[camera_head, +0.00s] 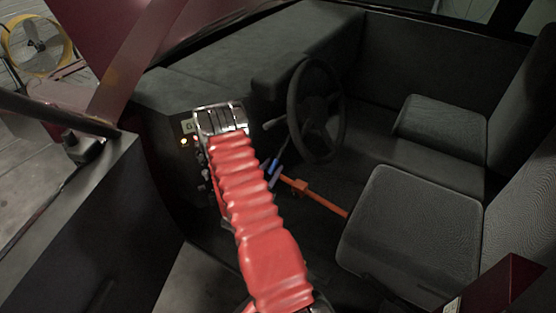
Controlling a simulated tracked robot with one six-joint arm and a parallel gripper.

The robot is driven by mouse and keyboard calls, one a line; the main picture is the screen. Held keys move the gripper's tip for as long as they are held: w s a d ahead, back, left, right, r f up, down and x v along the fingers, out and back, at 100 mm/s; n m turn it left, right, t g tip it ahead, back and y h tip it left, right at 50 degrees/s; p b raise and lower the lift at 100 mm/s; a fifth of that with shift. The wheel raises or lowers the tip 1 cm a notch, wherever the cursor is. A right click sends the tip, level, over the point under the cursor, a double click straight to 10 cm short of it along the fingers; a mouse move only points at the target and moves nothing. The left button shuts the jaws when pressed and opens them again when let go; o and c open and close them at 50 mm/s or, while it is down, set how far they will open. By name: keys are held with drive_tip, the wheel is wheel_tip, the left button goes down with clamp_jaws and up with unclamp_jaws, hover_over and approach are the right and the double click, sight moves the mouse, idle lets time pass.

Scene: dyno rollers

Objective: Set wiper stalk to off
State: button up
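A short dark stalk with a paler tip (271,124) sticks out on the left side of the steering wheel (316,108); it looks like the wiper stalk, but its setting cannot be read. My red ribbed arm reaches up to a chrome joint left of the wheel, and its far part folds down behind it. Two small blue pieces (272,170) show just right of the arm, below the stalk; they may be my gripper's fingertips, apart from the stalk. The rest of my gripper is hidden behind the arm, and I cannot tell its opening.
A dashboard panel with a lit button (184,142) and knobs is left of my arm. An orange bar (318,197) runs from near the blue pieces toward the front seat (410,225). A second seat (440,130) stands behind. The dark door (70,220) is at left.

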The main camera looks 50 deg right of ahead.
sight(277, 160)
drive_tip(key=shift+w+d, duration=0.25)
drive_tip(key=shift+d, duration=1.05)
drive_tip(key=shift+w+d, duration=0.25)
drive_tip(key=shift+d, duration=1)
clamp_jaws()
